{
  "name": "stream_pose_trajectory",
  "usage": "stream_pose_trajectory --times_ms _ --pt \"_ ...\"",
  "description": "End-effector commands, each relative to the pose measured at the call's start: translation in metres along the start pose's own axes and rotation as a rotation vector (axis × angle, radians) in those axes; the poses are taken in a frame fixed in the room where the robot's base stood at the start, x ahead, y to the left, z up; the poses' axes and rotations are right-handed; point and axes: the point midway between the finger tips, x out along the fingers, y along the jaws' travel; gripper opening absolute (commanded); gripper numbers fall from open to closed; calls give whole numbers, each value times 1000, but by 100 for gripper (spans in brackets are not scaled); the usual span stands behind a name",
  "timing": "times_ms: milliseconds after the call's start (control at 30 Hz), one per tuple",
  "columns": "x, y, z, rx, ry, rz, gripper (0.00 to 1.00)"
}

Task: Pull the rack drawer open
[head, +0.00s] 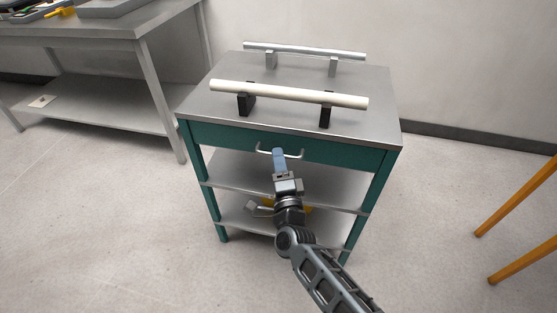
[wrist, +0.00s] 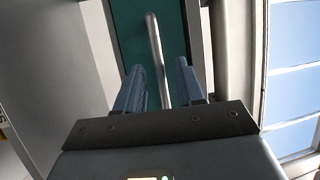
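The rack is a teal cart with a grey metal top (head: 300,85). Its teal drawer front (head: 335,150) sits under the top and looks flush with the frame. A thin silver bar handle (head: 262,151) is on the drawer front. My gripper (head: 279,153) is at the middle of this handle. In the wrist view my gripper (wrist: 160,85) has its two blue-grey fingers apart, with the handle bar (wrist: 155,45) running between them. Gaps show on both sides of the bar, so the fingers are not closed on it. The teal drawer front (wrist: 133,35) is behind the bar.
A white tube (head: 290,94) on black blocks and a silver tube (head: 303,50) on grey blocks lie across the cart top. Open shelves (head: 235,178) are below the drawer. A metal workbench (head: 80,40) stands left; orange legs (head: 515,195) stand right. Floor between is clear.

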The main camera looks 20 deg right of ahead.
Motion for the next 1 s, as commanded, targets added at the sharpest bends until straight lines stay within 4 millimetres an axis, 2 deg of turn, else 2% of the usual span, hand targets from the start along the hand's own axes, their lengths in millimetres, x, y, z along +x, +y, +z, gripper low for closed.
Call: stream_pose_trajectory --times_ms 133,367,767,1000 --pt "8 0 0 -1 0 1 38" --pt "8 0 0 -1 -1 1 38" --pt "8 0 0 -1 -1 1 1" --pt "8 0 0 -1 -1 1 0"
